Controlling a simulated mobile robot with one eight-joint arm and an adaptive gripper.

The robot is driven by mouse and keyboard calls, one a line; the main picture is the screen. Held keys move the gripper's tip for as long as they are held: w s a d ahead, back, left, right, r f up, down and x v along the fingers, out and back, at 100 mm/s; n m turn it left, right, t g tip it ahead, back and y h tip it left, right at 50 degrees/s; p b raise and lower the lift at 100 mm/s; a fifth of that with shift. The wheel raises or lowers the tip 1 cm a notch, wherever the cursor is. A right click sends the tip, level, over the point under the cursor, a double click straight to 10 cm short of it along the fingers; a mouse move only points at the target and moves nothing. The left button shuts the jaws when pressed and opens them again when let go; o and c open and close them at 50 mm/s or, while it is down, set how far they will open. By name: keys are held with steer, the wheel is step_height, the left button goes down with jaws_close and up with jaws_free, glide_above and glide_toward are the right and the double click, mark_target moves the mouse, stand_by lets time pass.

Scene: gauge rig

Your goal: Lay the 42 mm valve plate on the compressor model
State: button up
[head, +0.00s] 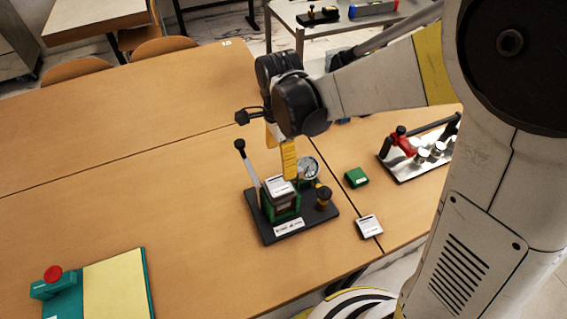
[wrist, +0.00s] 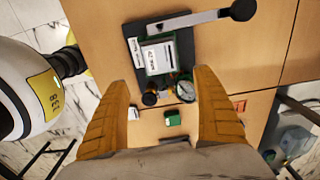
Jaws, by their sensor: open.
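The compressor model (head: 268,228) stands on the table as a black base with a green block, a lever, a round gauge and a dark yellow-banded knob. A labelled pale plate (head: 279,187) lies on top of the green block; it also shows in the wrist view (wrist: 158,56). A second labelled plate (head: 369,226) lies on the table to the right of the base. I cannot read the sizes surely. My gripper (head: 281,162) is open and empty above the model's rear side. In the wrist view its yellow fingers (wrist: 163,80) stand wide apart, with nothing between them.
A green block (head: 356,178) lies on the table right of the model. The lever (head: 246,162) sticks up at the model's left. A green-and-yellow board (head: 112,285) lies front left. The table's left middle is clear.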

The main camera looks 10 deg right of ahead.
steer(key=s+d+r+n+t, duration=0.7)
steer(key=s+d+r+n, duration=0.3)
steer(key=d+r+n, duration=0.2)
steer(key=d+n, duration=0.1)
steer(key=n, duration=0.1)
steer(key=shift+s+d+r+n, duration=0.15)
steer(key=shift+s+d+n, duration=0.1)
steer(key=shift+s+n, duration=0.15)
